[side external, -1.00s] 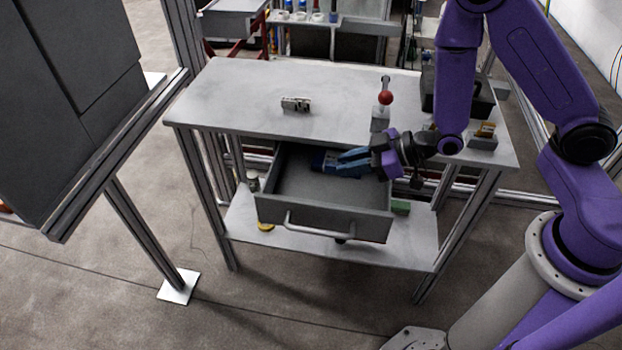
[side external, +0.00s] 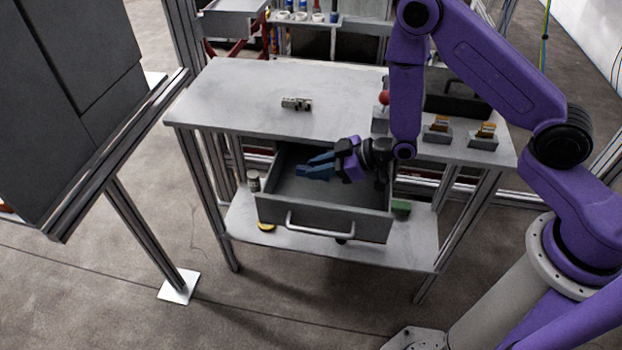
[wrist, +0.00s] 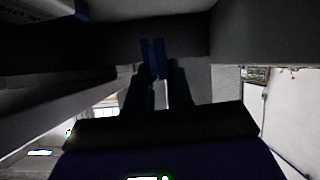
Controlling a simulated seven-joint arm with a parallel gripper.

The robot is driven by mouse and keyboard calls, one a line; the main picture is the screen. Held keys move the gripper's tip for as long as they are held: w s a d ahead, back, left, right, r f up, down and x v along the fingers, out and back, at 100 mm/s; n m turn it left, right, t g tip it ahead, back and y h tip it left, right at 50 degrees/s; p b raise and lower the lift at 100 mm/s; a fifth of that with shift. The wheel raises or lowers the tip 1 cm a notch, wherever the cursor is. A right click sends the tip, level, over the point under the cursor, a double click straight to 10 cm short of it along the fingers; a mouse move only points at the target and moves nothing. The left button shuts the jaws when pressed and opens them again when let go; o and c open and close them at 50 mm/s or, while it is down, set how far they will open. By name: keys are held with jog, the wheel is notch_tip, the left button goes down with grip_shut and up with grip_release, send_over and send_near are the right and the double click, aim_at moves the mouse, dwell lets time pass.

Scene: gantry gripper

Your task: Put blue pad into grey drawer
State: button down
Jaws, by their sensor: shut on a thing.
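The grey drawer (side external: 327,221) is pulled out under the table top, with its open box facing up. My gripper (side external: 318,166) is at the drawer's opening, its fingers pointing left. It is shut on a small blue piece, which I take as the blue pad (side external: 312,173); its outline is hard to tell from the bluish fingers. In the dark wrist view a blue piece (wrist: 152,58) shows at the fingertips, between grey walls. I cannot tell whether it touches the drawer floor.
The table top (side external: 240,95) holds a small metal part (side external: 296,104), a red ball knob (side external: 384,97) and small grey holders (side external: 437,133). A lower shelf (side external: 250,225) is under the drawer. A blue-edged lettered thing (wrist: 80,10) shows at the wrist view's top left. The drawer's left part is clear.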

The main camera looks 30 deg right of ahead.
aim_at(311, 191)
jog(key=shift+w+a+f, duration=0.2)
jog(key=shift+w+f, duration=0.3)
jog(key=shift+f, duration=0.15)
jog(key=shift+w+a+f, duration=0.15)
jog(key=shift+w+f, duration=0.3)
jog(key=shift+f, duration=0.15)
jog(key=shift+w+f, duration=0.1)
jog(key=shift+f, duration=1.5)
jog(key=shift+f, duration=0.2)
jog(key=c, duration=1)
grip_release()
jog(key=shift+r, duration=0.1)
